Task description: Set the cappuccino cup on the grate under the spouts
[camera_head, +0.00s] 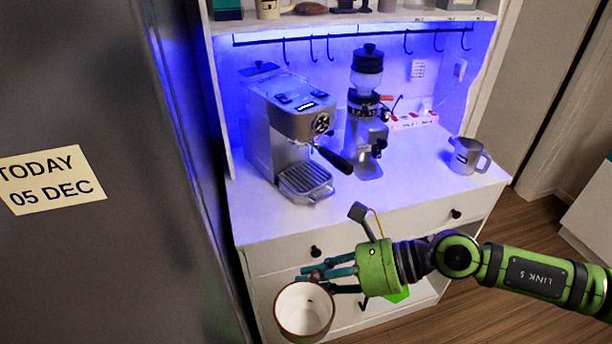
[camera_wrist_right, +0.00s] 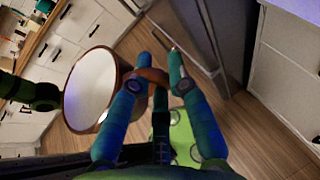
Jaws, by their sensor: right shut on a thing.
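The cappuccino cup (camera_head: 305,310), brown outside and white inside, is in front of the cabinet at the bottom of the head view, below counter height in the picture. My right gripper (camera_head: 335,273) is shut on it at its gripper-side edge. In the right wrist view the cup (camera_wrist_right: 92,88) shows its empty-looking white inside, and the fingers (camera_wrist_right: 160,80) close around a brown part that looks like its handle. The espresso machine (camera_head: 290,120) stands on the counter, with its grate (camera_head: 305,178) low at the front and a portafilter handle above. The spouts are hard to make out. My left gripper is not seen.
A coffee grinder (camera_head: 368,110) stands right of the machine. A metal pitcher (camera_head: 468,156) is at the counter's right end. A dark fridge-like panel (camera_head: 110,240) borders the left. The counter front (camera_head: 400,205) is clear. Hooks hang above.

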